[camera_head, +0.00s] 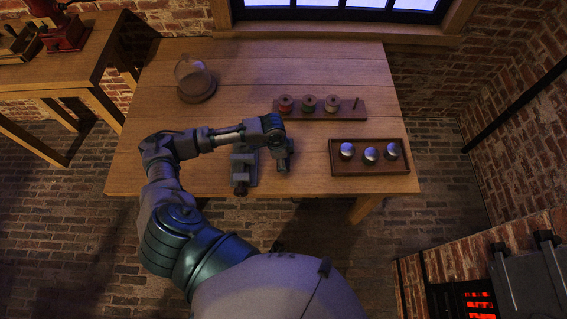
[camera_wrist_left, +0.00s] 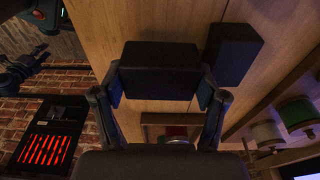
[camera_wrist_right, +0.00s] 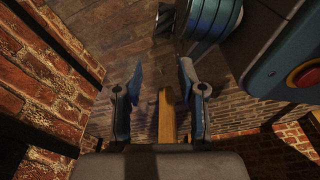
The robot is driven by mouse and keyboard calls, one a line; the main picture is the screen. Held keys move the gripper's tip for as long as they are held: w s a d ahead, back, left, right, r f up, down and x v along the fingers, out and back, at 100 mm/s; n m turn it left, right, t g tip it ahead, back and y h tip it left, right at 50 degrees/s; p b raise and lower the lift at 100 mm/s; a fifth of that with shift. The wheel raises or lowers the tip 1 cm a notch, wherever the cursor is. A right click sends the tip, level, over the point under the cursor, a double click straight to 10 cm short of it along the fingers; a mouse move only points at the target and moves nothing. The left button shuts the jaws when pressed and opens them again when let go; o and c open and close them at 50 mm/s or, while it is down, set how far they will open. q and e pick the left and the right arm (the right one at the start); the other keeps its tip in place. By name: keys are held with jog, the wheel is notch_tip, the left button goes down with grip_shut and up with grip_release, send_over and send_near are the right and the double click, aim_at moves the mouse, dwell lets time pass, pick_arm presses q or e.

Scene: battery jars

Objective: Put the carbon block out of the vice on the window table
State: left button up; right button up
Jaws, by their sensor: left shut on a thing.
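The vice (camera_head: 243,168) stands on the near part of the wooden window table (camera_head: 330,60), a grey clamp-like thing. My left gripper (camera_head: 283,155) is just to the right of the vice, its arm reaching in over the table. In the left wrist view my left gripper (camera_wrist_left: 160,95) is shut on a dark rectangular carbon block (camera_wrist_left: 155,68), one finger on each side. In the head view the held block is not clear against the gripper. My right gripper (camera_wrist_right: 160,85) shows only in its wrist view, open and empty, away from the table top.
A second dark box-like thing (camera_wrist_left: 233,52) is beside the held block. A spool rack (camera_head: 350,108) and a tray (camera_head: 370,170) with three silver-topped jars are to the right. A glass dome (camera_head: 192,75) is back left. The table's back middle is clear.

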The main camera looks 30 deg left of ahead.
pick_arm(q)
jog(key=f, duration=0.3)
jog(key=shift+s+d+f, duration=0.1)
jog(key=shift+d+f, duration=0.05)
jog(key=shift+d, duration=0.25)
pick_arm(e)
jog(key=shift+w+d+r, duration=0.2)
jog(key=shift+w+r, duration=0.1)
jog(key=shift+w, duration=0.1)
pick_arm(q)
jog(key=o, duration=1.3)
jog(key=shift+a+f, duration=0.1)
jog(key=shift+a, duration=0.15)
pick_arm(e)
jog(key=shift+s+a, duration=0.1)
jog(key=shift+a, duration=0.05)
